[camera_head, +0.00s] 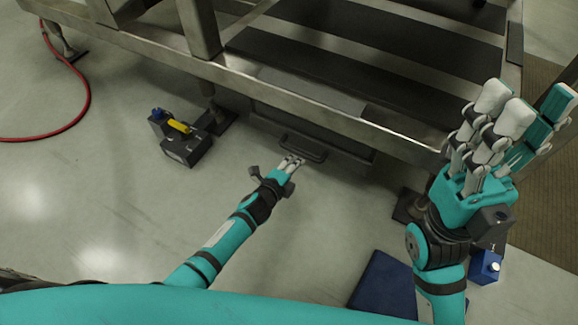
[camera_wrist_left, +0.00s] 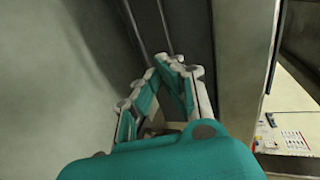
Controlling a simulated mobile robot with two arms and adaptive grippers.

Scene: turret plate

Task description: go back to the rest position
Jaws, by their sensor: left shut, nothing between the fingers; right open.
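My left gripper (camera_head: 290,164) is low near the floor, close to the black handle (camera_head: 303,147) on the dark drawer-like box under the metal frame. The head view does not show clearly whether it touches the handle. In the left wrist view its fingers (camera_wrist_left: 175,65) are together with nothing between them, in front of a grey surface. My right gripper (camera_head: 512,108) is raised at the right of the head view, its fingers apart and empty, above the right end of the frame.
The metal frame (camera_head: 300,105) with dark treads crosses the top. A dark box with a yellow part (camera_head: 181,141) stands on the floor at left. A red hose (camera_head: 80,110) lies far left. A blue box (camera_head: 486,266) and a dark blue mat (camera_head: 378,283) are lower right.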

